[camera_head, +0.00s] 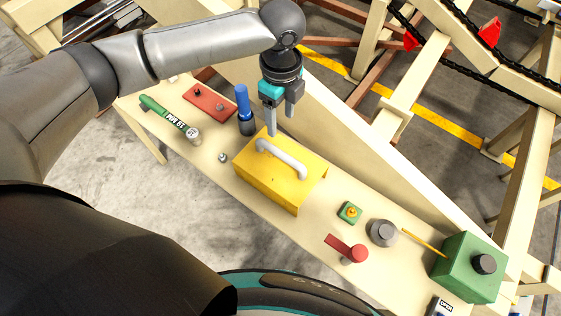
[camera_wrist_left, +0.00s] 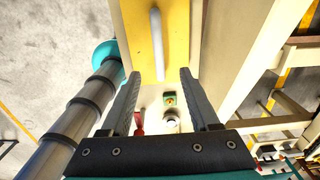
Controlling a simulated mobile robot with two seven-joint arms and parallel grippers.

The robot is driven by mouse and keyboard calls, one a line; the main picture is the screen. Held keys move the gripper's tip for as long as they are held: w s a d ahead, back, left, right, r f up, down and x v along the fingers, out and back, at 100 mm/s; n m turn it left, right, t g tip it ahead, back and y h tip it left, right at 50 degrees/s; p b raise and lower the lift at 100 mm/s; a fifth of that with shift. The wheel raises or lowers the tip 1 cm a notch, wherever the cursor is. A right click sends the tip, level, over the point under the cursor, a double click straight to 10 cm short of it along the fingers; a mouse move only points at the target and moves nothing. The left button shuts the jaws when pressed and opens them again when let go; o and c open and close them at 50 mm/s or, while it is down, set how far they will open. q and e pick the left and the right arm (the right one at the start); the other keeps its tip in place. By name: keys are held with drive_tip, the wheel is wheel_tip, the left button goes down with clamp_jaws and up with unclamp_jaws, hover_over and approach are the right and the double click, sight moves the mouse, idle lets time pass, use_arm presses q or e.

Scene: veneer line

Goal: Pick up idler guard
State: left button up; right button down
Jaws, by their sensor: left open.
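The idler guard (camera_head: 272,182) looks to be the yellow box with a pale grey bar handle (camera_head: 281,158) on top, resting on the cream bench. My left gripper (camera_head: 281,126) points down above the far end of the guard, with its fingers apart and nothing between them. In the left wrist view, the yellow guard (camera_wrist_left: 180,45) and its handle (camera_wrist_left: 157,45) lie ahead of the open fingers (camera_wrist_left: 161,74), with the handle roughly in line with the gap. I cannot tell the exact height between fingertips and handle. My right gripper is not in view.
A blue-handled tool (camera_head: 242,97) stands close left of my gripper. A red plate (camera_head: 210,103) and green cylinder (camera_head: 165,116) lie further left. Right of the guard are a small green button block (camera_head: 350,212), a grey knob (camera_head: 383,232), a red lever (camera_head: 347,248) and a green box (camera_head: 468,267).

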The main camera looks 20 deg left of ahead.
sight(281, 151)
use_arm(q)
wheel_tip(281, 151, down, 10)
drive_tip(key=shift+r+b, duration=0.25)
drive_tip(key=shift+b, duration=0.15)
drive_tip(key=shift+s+f, duration=0.2)
drive_tip(key=shift+f, duration=2.4)
clamp_jaws()
drive_tip(key=shift+r, duration=0.1)
